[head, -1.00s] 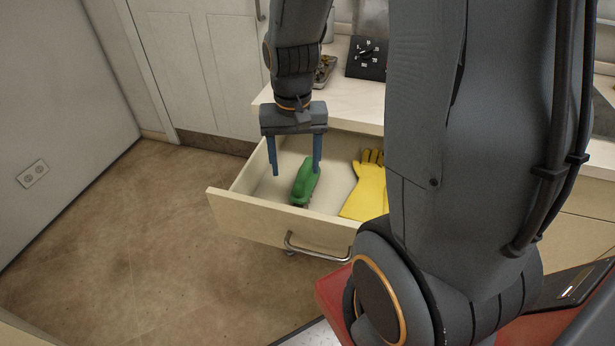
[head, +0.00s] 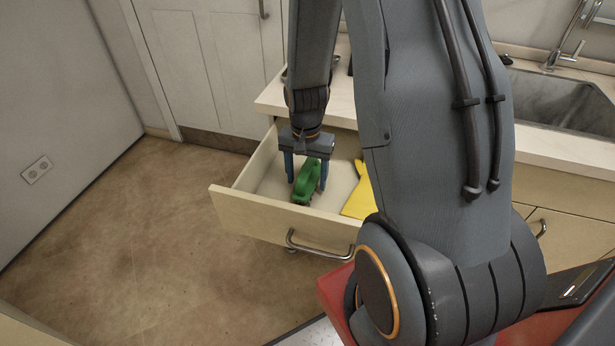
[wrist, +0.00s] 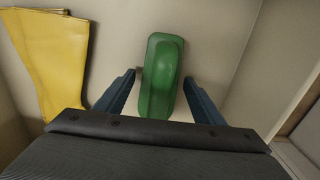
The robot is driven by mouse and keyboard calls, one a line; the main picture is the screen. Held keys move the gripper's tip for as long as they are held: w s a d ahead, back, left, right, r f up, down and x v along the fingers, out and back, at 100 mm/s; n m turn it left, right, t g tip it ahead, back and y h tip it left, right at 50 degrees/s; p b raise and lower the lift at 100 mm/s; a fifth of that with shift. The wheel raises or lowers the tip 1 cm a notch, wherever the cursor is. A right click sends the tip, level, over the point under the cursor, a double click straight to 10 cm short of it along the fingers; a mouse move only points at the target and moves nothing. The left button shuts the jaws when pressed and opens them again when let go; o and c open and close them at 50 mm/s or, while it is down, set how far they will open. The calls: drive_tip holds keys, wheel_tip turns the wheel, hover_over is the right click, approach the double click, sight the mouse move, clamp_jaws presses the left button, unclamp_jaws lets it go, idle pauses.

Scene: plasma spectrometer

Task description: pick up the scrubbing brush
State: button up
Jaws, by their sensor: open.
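The green scrubbing brush (head: 306,182) lies in the open drawer (head: 262,213). My gripper (head: 307,183) is open and lowered into the drawer, with its blue fingers on either side of the brush in the head view. In the wrist view the brush (wrist: 161,75) lies lengthwise between the two fingers (wrist: 160,92), with a gap on each side. Its near end is hidden behind my gripper's body. Its bristles are not visible in the wrist view.
A yellow glove (head: 358,196) lies in the drawer to the right of the brush, partly hidden by my arm; it also shows at left in the wrist view (wrist: 48,60). The drawer walls stand close around. A counter (head: 272,98) overhangs behind, with a sink (head: 562,100) at right.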

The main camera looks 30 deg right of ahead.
drive_tip(key=shift+f, duration=0.55)
drive_tip(key=c, duration=1.2)
drive_tip(key=shift+r, duration=0.1)
wheel_tip(320, 180, up, 10)
drive_tip(key=shift+f+b, duration=0.1)
drive_tip(key=shift+b, duration=0.2)
